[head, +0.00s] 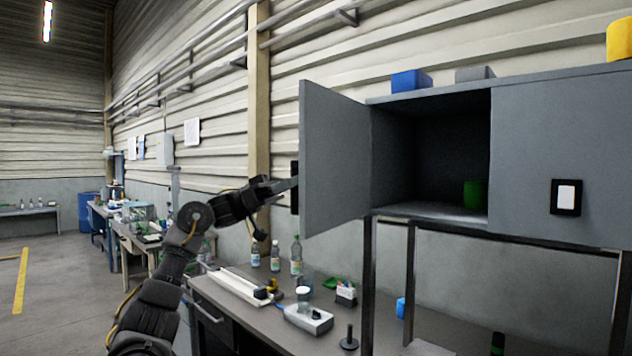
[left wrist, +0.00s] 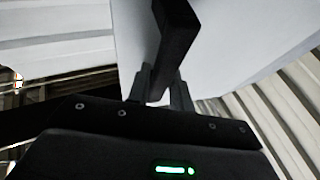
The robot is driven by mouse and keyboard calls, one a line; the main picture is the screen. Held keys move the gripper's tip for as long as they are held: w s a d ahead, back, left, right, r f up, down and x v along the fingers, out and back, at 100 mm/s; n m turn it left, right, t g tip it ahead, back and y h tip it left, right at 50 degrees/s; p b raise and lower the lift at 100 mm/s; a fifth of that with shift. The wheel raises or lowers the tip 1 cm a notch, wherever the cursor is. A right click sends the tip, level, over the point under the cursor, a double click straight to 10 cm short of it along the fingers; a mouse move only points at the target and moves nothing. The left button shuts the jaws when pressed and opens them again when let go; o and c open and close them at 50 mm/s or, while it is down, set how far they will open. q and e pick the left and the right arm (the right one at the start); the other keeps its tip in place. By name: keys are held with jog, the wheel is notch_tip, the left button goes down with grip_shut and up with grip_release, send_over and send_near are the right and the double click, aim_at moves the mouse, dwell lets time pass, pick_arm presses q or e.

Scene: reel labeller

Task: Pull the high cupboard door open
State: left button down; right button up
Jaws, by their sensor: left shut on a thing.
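The grey high cupboard (head: 552,115) stands on a frame above the bench. Its left door (head: 335,160) is swung wide open, showing the dark inside with a green cup (head: 475,194) on its floor. My left gripper (head: 292,186) is at the outer face of that door, on the black handle (head: 295,170). In the left wrist view the gripper (left wrist: 158,85) has its fingers either side of the black handle bar (left wrist: 176,40), shut on it, with the pale door (left wrist: 240,45) behind. My right gripper is not seen.
Blue (head: 411,81), grey (head: 474,73) and yellow (head: 620,38) things stand on the cupboard top. The bench (head: 262,330) below holds bottles (head: 296,255), a white device (head: 309,318) and a pen box (head: 346,295). Open floor lies at the left.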

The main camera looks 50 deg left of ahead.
pick_arm(q)
jog(key=shift+s+a, duration=0.1)
jog(key=shift+a, duration=1)
jog(key=c, duration=1.3)
grip_release()
jog(key=shift+b+v, duration=1.45)
jog(key=shift+v, duration=3.9)
